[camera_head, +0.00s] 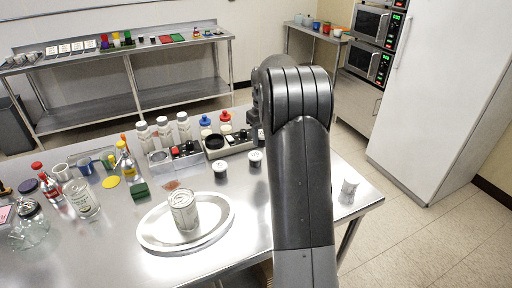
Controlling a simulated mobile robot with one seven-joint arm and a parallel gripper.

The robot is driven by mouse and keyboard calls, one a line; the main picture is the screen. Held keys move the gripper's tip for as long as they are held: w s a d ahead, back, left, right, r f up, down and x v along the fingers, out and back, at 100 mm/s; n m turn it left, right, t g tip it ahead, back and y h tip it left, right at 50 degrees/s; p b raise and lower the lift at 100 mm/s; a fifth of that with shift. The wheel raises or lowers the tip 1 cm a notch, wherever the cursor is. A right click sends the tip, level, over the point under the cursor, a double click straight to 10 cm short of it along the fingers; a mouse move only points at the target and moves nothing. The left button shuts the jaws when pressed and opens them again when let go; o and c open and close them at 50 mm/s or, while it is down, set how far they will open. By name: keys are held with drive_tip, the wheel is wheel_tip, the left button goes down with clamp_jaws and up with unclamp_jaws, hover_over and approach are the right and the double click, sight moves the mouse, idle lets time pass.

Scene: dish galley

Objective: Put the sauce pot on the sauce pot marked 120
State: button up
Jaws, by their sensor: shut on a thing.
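Small pots that look like sauce pots stand on the steel table. One pale pot with a dark band (220,171) is behind the oval tray. Another similar pot (255,159) is just left of my arm. A small whitish pot (349,186) stands alone near the table's right edge. No mark such as 120 can be read on any of them. My arm rises through the middle of the view and bends over at the top. My gripper is hidden behind it, so what it holds cannot be seen.
White-capped bottles (143,135), a black-and-steel unit (228,142) and red- and blue-topped items stand behind. Bottles and a glass jar (29,226) crowd the left.

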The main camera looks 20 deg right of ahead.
drive_tip(key=shift+w+a+f, duration=0.85)
drive_tip(key=shift+w+a, duration=0.05)
drive_tip(key=shift+w, duration=0.1)
drive_tip(key=shift+f, duration=1.95)
drive_tip(key=shift+f, duration=0.1)
drive_tip(key=o, duration=1)
